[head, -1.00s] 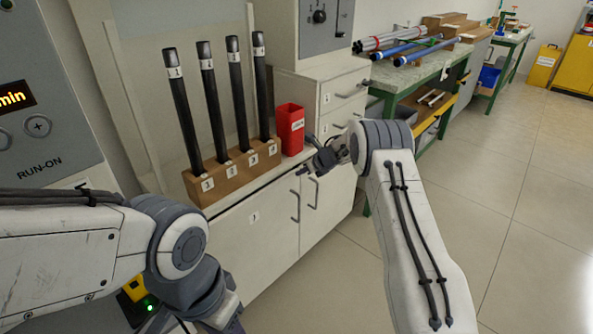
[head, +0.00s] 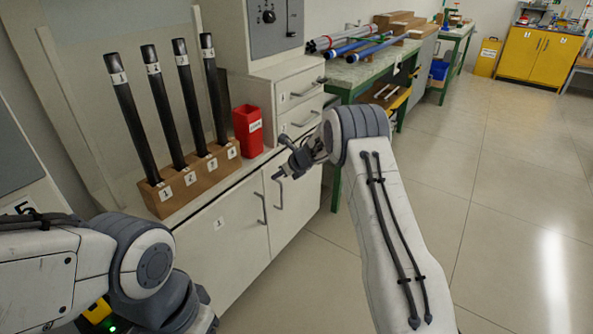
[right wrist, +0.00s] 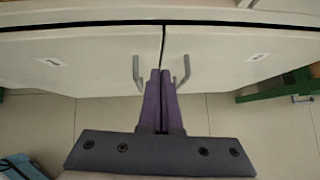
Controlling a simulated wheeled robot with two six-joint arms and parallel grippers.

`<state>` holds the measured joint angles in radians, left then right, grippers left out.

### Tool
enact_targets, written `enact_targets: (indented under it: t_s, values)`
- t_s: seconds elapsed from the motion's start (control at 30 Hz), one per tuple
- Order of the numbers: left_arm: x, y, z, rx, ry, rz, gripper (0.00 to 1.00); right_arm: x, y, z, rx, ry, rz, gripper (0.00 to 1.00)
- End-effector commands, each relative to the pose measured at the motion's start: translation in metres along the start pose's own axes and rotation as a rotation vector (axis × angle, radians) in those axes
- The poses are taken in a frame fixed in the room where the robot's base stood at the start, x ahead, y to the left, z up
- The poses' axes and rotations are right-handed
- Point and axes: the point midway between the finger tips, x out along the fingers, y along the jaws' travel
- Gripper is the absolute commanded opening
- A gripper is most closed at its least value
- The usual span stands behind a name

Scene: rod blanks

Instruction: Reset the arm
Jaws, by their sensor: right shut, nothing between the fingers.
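My right gripper (head: 279,175) is in front of the white cabinet, near its door handles, with nothing held. In the right wrist view its two fingers (right wrist: 160,75) are together, pointing at the gap between the cabinet doors (right wrist: 215,60). My right arm reaches in from the bottom right of the head view. My left arm comes in from the left, and its gripper is out of the frame.
Several dark rods (head: 188,95) stand in a numbered wooden block (head: 164,200) on the cabinet top. A red bin (head: 247,132) stands beside it. A green-framed bench (head: 345,75) with tubes is behind. Open floor (head: 510,190) lies to the right.

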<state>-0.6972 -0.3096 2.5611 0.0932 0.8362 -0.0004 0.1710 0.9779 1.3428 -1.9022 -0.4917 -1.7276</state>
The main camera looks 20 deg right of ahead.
Motion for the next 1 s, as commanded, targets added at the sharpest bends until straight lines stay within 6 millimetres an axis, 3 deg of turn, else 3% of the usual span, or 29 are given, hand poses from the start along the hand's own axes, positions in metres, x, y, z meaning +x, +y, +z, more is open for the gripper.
enact_targets:
  t_s: [0.03, 0.1, 0.3, 0.57, 0.67, 0.77, 0.9, 1.0]
  values:
    - [-0.006, 0.0, -0.001, 0.0, 0.002, 0.0, 0.5, -0.018, 0.0, 0.006, -0.003, -0.005, -0.001, 0.0]
    - [-0.008, 0.001, -0.001, 0.0, 0.002, 0.0, 0.5, -0.034, -0.002, 0.005, -0.002, -0.003, 0.0, 0.0]
    - [-0.013, 0.001, -0.001, 0.0, 0.002, 0.0, 0.5, -0.07, -0.005, 0.004, -0.004, -0.002, 0.001, 0.0]
    - [-0.015, 0.001, -0.001, 0.0, 0.002, 0.0, 0.5, -0.084, -0.004, 0.004, -0.004, -0.001, 0.005, 0.0]
    - [-0.015, 0.001, -0.001, 0.0, 0.001, 0.0, 0.5, -0.086, 0.003, 0.015, 0.041, -0.016, -0.01, 0.0]
    - [-0.015, 0.001, -0.001, 0.0, 0.001, 0.0, 0.5, -0.095, 0.023, 0.043, 0.207, -0.059, -0.058, 0.0]
    - [-0.015, 0.001, -0.001, 0.0, 0.001, 0.0, 0.5, -0.124, 0.074, 0.084, 0.661, -0.148, -0.151, 0.0]
    - [-0.014, 0.001, -0.001, 0.0, 0.001, 0.0, 0.5, -0.153, 0.118, 0.086, 1.058, -0.187, -0.212, 0.0]
